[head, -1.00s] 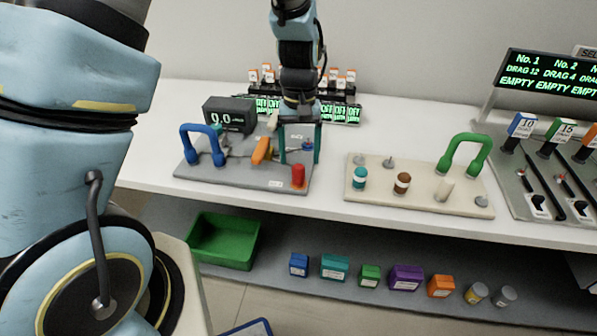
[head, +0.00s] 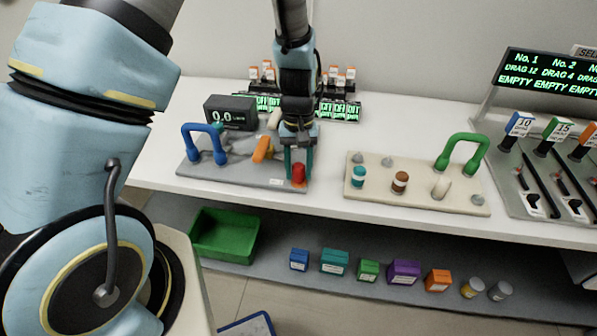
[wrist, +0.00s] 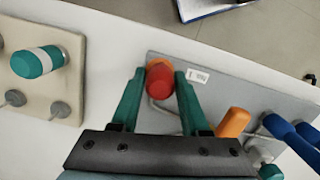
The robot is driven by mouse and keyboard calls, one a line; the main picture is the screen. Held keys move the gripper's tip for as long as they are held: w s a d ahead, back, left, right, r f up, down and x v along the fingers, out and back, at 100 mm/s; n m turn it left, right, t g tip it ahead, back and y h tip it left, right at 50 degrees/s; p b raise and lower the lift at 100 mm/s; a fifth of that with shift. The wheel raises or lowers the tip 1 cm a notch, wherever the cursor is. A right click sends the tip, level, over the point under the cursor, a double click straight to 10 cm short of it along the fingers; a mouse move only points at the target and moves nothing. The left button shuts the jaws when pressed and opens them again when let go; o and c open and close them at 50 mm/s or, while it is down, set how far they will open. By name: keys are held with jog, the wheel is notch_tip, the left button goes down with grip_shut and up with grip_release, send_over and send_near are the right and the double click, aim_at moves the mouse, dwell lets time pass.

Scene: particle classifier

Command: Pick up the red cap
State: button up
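The red cap (head: 298,174) stands near the front right corner of the grey board (head: 240,180) on the counter. In the wrist view the red cap (wrist: 160,80) lies between my fingertips, with an orange part (wrist: 159,62) showing just beyond it. My gripper (head: 299,170) points down at the cap, its teal fingers one on each side. In the wrist view my gripper (wrist: 159,74) looks open, with the fingers close beside the cap. I cannot tell whether either finger touches it.
On the grey board are a blue handle (head: 203,143), an orange lever (head: 262,149) and a black display (head: 230,113). A beige board (head: 420,192) with caps and a green handle stands to the right. A green bin (head: 225,236) and several boxes are on the lower shelf.

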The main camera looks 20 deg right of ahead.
aim_at(299, 165)
grip_shut()
jog(key=shift+r, duration=0.1)
jog(key=shift+r+b, duration=1.2)
jog(key=shift+r, duration=3.75)
